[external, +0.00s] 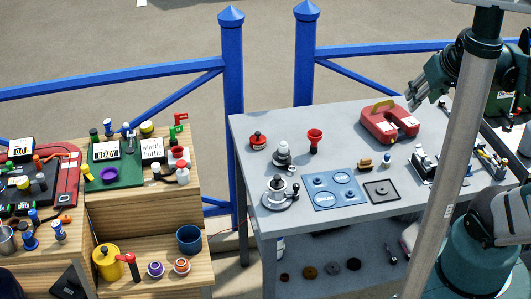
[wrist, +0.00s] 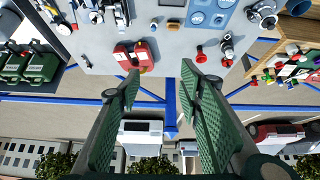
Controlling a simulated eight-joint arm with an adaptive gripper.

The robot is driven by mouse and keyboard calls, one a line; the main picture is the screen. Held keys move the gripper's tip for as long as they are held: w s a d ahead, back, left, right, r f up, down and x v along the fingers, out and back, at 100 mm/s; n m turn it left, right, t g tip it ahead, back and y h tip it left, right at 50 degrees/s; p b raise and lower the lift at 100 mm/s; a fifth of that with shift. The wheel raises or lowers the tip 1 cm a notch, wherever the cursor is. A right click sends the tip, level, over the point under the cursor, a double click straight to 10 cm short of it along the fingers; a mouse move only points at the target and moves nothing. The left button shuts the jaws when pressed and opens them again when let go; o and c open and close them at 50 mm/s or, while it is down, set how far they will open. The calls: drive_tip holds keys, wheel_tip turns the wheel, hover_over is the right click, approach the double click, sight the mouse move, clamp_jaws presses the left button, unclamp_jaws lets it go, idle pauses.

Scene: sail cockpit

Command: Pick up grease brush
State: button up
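A small tan-and-dark item (external: 365,164) lies on the grey table beside a square dark tray; it may be the grease brush, but it is too small to be sure. My gripper (wrist: 160,73) is open and empty in the wrist view, with its two green-padded fingers wide apart. In the external view my gripper (external: 427,92) is up at the right, above the table's back right part, close to the red horseshoe-shaped thing (external: 388,125). That red thing also shows in the wrist view (wrist: 133,56), beyond the left fingertip.
The grey table (external: 335,130) carries a blue panel (external: 337,190), a dark square tray (external: 382,191), a red funnel-like cup (external: 315,141) and metal fittings. A pole crosses the external view at right. Wooden shelves with small items stand at left; blue railings run behind.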

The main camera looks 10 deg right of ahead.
drive_tip(key=w, duration=0.1)
drive_tip(key=n+g+b, duration=0.7)
drive_tip(key=n, duration=0.6)
hover_over(388, 155)
wheel_tip(388, 155, down, 28)
drive_tip(key=shift+r, duration=0.15)
drive_tip(key=shift+w+f, duration=0.1)
drive_tip(key=shift+f, duration=0.4)
drive_tip(key=shift+f+b, duration=0.3)
drive_tip(key=shift+f, duration=1)
